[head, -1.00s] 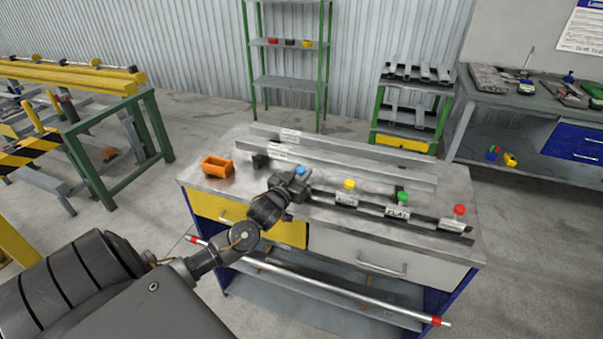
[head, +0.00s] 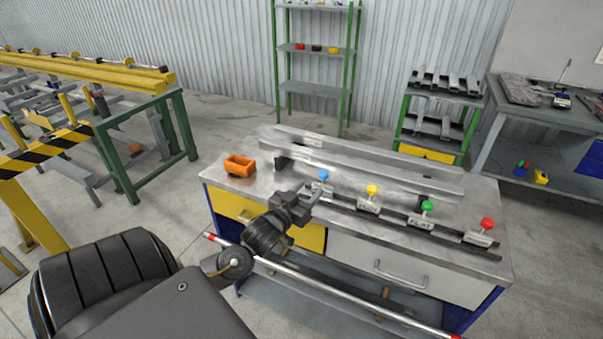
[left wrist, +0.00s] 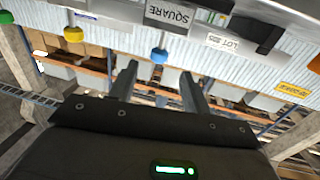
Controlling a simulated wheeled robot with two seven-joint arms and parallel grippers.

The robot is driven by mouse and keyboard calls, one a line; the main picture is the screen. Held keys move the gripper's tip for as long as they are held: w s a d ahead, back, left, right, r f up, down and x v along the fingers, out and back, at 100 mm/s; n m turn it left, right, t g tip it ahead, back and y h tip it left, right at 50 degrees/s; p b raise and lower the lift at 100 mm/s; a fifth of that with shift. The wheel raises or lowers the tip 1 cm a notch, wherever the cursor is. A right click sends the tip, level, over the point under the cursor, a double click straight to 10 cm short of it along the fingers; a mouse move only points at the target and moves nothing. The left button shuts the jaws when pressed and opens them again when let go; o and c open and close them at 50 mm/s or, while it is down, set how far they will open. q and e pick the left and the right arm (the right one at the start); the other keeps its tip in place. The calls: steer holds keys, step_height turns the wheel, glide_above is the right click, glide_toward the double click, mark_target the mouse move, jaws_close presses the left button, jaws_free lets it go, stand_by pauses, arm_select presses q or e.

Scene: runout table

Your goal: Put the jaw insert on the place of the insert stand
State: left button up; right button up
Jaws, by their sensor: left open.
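The insert stand is a dark rail (head: 393,218) along the front of the metal table. A jaw insert with a blue knob (head: 324,174) stands upright at its left end; its plate reads SQUARE in the left wrist view (left wrist: 170,14). Inserts with a yellow knob (head: 372,190), a green knob (head: 427,206) and a red knob (head: 487,224) stand further right on the rail. My left gripper (head: 309,192) is open and empty, just in front of the blue-knobbed insert. In the left wrist view its fingers (left wrist: 157,78) point towards the blue knob, apart from it. My right gripper is out of view.
Long metal bars (head: 375,165) lie behind the rail. A green shelf (head: 314,85) stands behind.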

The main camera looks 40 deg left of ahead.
arm_select(q)
steer(key=shift+s+d, duration=0.2)
steer(key=shift+s, duration=0.6)
steer(key=shift+s+d, duration=0.15)
steer(key=shift+s, duration=0.65)
steer(key=s+d+f+m+g+h, duration=0.15)
steer(key=d+f, duration=0.25)
steer(key=f, duration=0.9)
steer(key=s+d+f+m+g+h, duration=0.1)
steer(key=d+f+g, duration=0.25)
steer(key=f, duration=0.85)
steer(key=s+d+f+g, duration=0.15)
steer(key=s+f, duration=0.25)
steer(key=f, duration=0.4)
steer(key=s+d+f+g, duration=0.15)
steer(key=s+f, duration=0.25)
steer(key=f, duration=0.5)
steer(key=s+d+f+g, duration=0.2)
steer(key=s+f, duration=0.4)
steer(key=s, duration=0.4)
steer(key=s+d+f+m+g, duration=0.1)
steer(key=s+f+g, duration=0.3)
steer(key=s, duration=0.6)
steer(key=s+d+f+m+g, duration=0.1)
steer(key=s+d+f+g, duration=0.1)
steer(key=s+f, duration=0.6)
steer(key=s, duration=0.2)
steer(key=shift+s+d+g+h, duration=0.35)
steer(key=shift+s+g, duration=0.05)
